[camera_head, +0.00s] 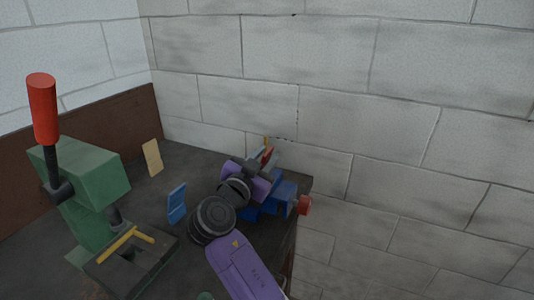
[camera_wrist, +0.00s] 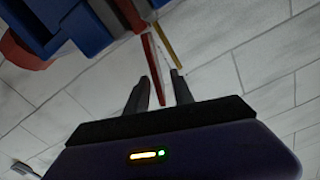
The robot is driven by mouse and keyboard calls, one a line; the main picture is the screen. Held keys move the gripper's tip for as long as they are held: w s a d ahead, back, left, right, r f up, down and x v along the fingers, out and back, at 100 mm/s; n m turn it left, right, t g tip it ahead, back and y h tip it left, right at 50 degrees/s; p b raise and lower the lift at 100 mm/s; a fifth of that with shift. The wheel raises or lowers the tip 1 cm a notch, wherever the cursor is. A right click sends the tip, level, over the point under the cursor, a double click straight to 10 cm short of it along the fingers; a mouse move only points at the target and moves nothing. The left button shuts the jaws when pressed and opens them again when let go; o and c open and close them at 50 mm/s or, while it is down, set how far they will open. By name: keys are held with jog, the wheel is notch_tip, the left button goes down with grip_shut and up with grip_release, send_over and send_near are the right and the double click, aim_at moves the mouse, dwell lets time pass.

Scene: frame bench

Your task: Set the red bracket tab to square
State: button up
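The red bracket tab (camera_wrist: 153,66) is a thin strip in the wrist view, running down between my two fingers. In the head view the red tab (camera_head: 267,154) shows only as a small piece by the blue fixture (camera_head: 283,193), partly hidden by my gripper. My gripper (camera_wrist: 161,76) is open, with one finger on each side of the tab and a gap visible on the right side. I cannot tell whether the left finger touches it. A thin yellow strip (camera_wrist: 168,42) stands just right of the tab; the tab's angle to square cannot be judged.
A green press (camera_head: 85,180) with a red handle (camera_head: 42,108) stands at the left of the dark bench. A blue plate (camera_head: 177,203) and a tan piece (camera_head: 152,158) are between it and my arm. A red knob (camera_head: 304,205) sits at the bench's right edge, near the block wall.

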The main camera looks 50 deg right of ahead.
jog(key=shift+w+d, duration=0.1)
jog(key=shift+d, duration=0.2)
grip_shut()
dwell(1.3)
